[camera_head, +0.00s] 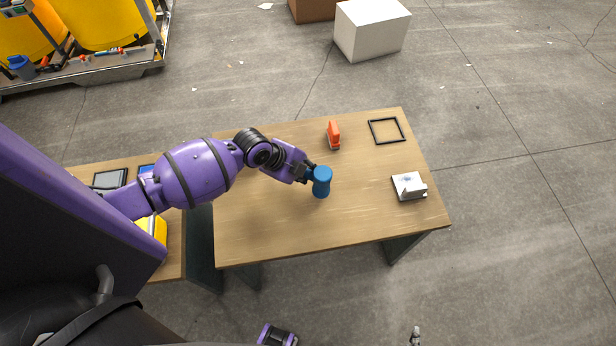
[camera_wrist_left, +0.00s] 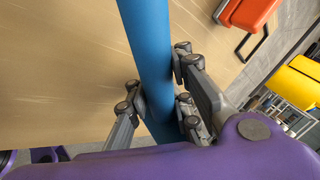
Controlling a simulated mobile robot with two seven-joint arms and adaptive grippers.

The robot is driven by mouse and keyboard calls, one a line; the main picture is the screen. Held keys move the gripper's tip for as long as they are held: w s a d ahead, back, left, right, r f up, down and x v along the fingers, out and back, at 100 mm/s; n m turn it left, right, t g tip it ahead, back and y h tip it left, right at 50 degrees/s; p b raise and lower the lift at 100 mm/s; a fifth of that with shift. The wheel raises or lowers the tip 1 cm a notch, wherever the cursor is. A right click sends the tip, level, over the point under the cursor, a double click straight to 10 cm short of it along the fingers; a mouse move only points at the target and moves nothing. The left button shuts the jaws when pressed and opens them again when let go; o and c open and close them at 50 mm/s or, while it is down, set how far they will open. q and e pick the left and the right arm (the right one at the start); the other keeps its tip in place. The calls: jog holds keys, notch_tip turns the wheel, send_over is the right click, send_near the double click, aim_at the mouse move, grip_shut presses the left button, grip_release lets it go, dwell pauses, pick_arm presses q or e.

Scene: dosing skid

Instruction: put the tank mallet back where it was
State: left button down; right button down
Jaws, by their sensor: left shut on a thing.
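A blue cylindrical thing (camera_head: 322,188), which I take to be the tank mallet, is at the middle of the wooden table. Its wider top faces the head camera. My left gripper (camera_head: 312,172) reaches it from the left and is shut on it. In the left wrist view, the blue shaft (camera_wrist_left: 150,45) passes between the fingers (camera_wrist_left: 160,100), with pads touching on both sides. I cannot tell whether its lower end touches the table. At the bottom edge of the head view, a small grey part (camera_head: 415,337) may be my right gripper; its jaws cannot be made out.
On the table (camera_head: 270,235) are an orange-red thing (camera_head: 333,134), a black square frame (camera_head: 386,131) and a white bracket-like block (camera_head: 409,186). A skid with yellow tanks (camera_head: 105,20) stands at the far left. A white box (camera_head: 372,29) is on the floor. The table front is clear.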

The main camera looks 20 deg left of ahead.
pick_arm(q)
notch_tip(320, 180, down, 3)
pick_arm(e)
jog(key=shift+s+f, duration=0.1)
jog(key=shift+f, duration=0.15)
jog(key=shift+s, duration=0.1)
pick_arm(q)
jog(key=shift+f, duration=0.15)
jog(key=c, duration=2.1)
grip_release()
jog(key=shift+f+b, duration=0.1)
jog(key=shift+b, duration=0.2)
jog(key=o, duration=0.3)
jog(key=shift+o, duration=0.2)
pick_arm(e)
jog(key=shift+s+d+f, duration=0.1)
jog(key=shift+s+f, duration=0.15)
